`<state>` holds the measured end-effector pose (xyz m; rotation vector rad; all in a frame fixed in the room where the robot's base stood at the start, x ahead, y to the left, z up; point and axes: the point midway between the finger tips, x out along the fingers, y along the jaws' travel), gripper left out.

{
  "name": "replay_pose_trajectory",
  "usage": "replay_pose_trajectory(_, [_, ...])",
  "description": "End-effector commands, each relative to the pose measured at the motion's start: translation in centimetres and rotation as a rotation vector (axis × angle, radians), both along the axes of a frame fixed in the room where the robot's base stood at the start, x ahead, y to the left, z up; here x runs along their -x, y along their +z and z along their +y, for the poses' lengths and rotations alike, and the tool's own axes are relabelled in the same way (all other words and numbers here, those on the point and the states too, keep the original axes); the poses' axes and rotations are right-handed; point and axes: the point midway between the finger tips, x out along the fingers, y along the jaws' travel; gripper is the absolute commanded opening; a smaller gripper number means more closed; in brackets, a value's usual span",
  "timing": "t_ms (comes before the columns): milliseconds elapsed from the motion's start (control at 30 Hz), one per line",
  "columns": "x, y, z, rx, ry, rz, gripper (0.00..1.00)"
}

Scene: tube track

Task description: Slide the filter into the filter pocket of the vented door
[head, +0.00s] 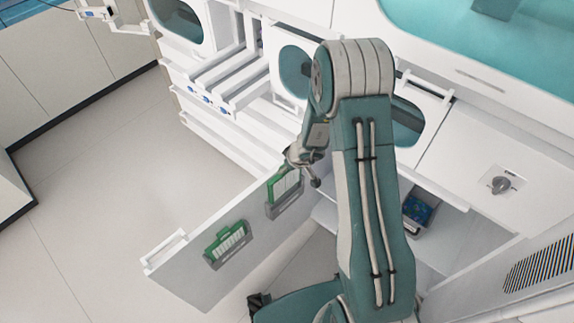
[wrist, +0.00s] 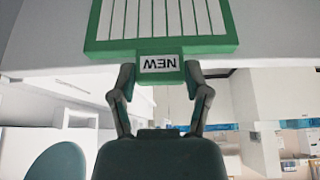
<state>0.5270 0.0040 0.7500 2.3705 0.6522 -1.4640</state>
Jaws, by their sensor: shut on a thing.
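The filter (wrist: 160,22) has a green frame, white pleats and a tab marked NEW, which reads upside down in the wrist view. My gripper (wrist: 160,72) is shut on that tab, one finger on each side. In the head view the filter (head: 285,184) is upright against the open white door (head: 185,265), at a grey pocket (head: 285,207). Its lower edge appears to be at or behind the pocket front; how deep it sits I cannot tell. My gripper (head: 298,160) is just above it, partly hidden by my arm.
A second green filter (head: 225,241) sits in another grey pocket on the same door, to the left. An open compartment behind my arm holds a dark box with blue contents (head: 418,210). White cabinets with round windows stand behind. The floor at left is clear.

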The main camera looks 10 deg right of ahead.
Motion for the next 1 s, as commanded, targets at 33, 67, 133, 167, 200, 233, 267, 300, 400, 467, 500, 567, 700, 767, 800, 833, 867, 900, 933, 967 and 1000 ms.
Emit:
replay_pose_trajectory(33, [0.0,0.0,0.0,0.0,0.0,0.0,0.14])
replay_pose_trajectory(67, [0.0,0.0,0.0,0.0,0.0,0.0,0.14])
replay_pose_trajectory(133, [0.0,0.0,0.0,0.0,0.0,0.0,0.14])
replay_pose_trajectory(167, [0.0,0.0,0.0,0.0,0.0,0.0,0.14])
replay_pose_trajectory(200, [0.0,-0.1,0.0,0.0,0.0,0.0,0.14])
replay_pose_trajectory(233, [0.0,-0.1,0.0,0.0,0.0,0.0,0.14])
replay_pose_trajectory(267, [0.0,-0.2,0.0,0.0,0.0,0.0,0.14])
replay_pose_trajectory(300, [0.0,-0.3,0.0,0.0,-0.001,0.0,0.14])
replay_pose_trajectory(400, [0.0,-0.6,0.0,-0.001,0.0,0.0,0.14])
replay_pose_trajectory(467, [0.0,-0.8,0.0,-0.001,0.0,0.002,0.14])
replay_pose_trajectory(500, [0.0,-0.9,0.0,-0.001,-0.001,0.002,0.14])
replay_pose_trajectory(567, [0.0,-1.1,0.0,0.0,0.0,0.001,0.14])
replay_pose_trajectory(700, [0.0,-1.3,0.0,0.0,-0.001,0.0,0.14])
replay_pose_trajectory(767, [0.0,-1.3,0.0,-0.001,0.0,-0.001,0.14])
replay_pose_trajectory(800, [0.0,-1.3,0.0,-0.001,0.0,-0.001,0.14])
replay_pose_trajectory(833, [0.0,-1.3,0.0,-0.001,0.0,-0.001,0.14])
replay_pose_trajectory(867, [0.0,-1.3,0.0,-0.001,0.0,-0.001,0.14])
replay_pose_trajectory(900, [0.0,-1.3,0.0,0.0,0.0,0.0,0.14])
replay_pose_trajectory(933, [0.0,-1.3,0.0,0.0,0.0,0.0,0.14])
replay_pose_trajectory(967, [0.0,-1.3,0.0,0.0,0.0,0.0,0.14])
replay_pose_trajectory(1000, [0.0,-1.4,0.0,0.0,0.0,0.0,0.14])
